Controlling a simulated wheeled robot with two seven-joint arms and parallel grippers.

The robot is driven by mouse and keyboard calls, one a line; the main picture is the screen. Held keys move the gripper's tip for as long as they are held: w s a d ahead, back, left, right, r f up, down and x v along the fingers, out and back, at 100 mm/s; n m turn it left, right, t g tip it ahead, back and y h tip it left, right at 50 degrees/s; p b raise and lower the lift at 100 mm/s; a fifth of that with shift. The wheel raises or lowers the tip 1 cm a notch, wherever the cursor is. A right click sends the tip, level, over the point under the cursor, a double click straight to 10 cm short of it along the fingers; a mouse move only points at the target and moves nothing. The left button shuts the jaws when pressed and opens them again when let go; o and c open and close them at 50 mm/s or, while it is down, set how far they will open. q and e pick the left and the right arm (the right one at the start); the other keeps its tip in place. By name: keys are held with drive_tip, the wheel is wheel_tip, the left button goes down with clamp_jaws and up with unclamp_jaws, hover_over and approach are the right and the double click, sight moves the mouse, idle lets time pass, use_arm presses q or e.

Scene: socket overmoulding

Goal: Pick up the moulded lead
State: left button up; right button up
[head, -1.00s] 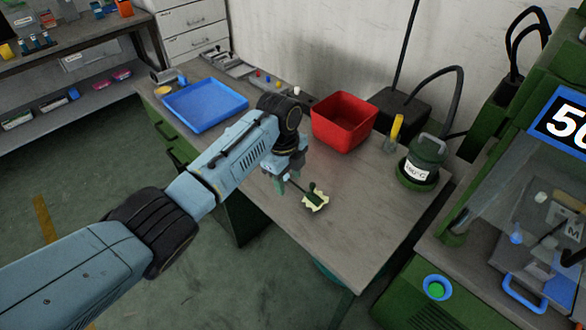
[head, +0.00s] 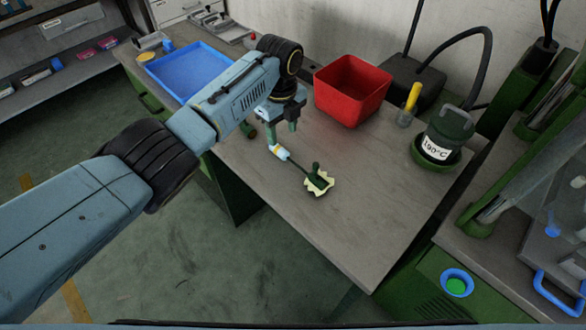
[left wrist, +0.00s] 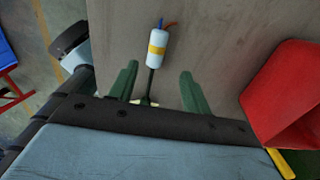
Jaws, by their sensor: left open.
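The moulded lead lies on the grey bench in the head view. It has a white cylinder (head: 279,152) with a yellow band, a thin dark cable, and a green part (head: 316,174) at the other end with ragged cream material (head: 328,186) around it. My left gripper (head: 271,129) is open and empty, just above and behind the white end in the picture. In the left wrist view, the white cylinder (left wrist: 157,47) shows beyond the open green fingers (left wrist: 158,82), and the dark cable runs between them. The far end is mostly hidden by the gripper body there. My right gripper is not in view.
A red bin (head: 352,90) stands behind the lead, to the right of my left gripper. A blue tray (head: 190,70) lies at the bench's left. A green pot marked 190°C (head: 446,135) and a yellow-handled tool (head: 411,98) stand at right. The front bench top is clear.

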sight(280, 150)
use_arm(q)
drive_tip(key=shift+f, duration=0.6)
drive_tip(key=f+b, duration=0.2)
drive_tip(key=f, duration=0.1)
drive_tip(key=f+b, duration=0.1)
drive_tip(key=b, duration=0.1)
drive_tip(key=shift+s+a+f, duration=0.2)
drive_tip(key=shift+s+f, duration=0.1)
drive_tip(key=shift+s, duration=0.05)
drive_tip(key=shift+a+f, duration=0.1)
drive_tip(key=shift+f, duration=0.1)
drive_tip(key=shift+a, duration=0.15)
drive_tip(key=shift+c, duration=1)
drive_tip(key=shift+f+b, duration=0.1)
drive_tip(key=shift+b, duration=0.25)
clamp_jaws()
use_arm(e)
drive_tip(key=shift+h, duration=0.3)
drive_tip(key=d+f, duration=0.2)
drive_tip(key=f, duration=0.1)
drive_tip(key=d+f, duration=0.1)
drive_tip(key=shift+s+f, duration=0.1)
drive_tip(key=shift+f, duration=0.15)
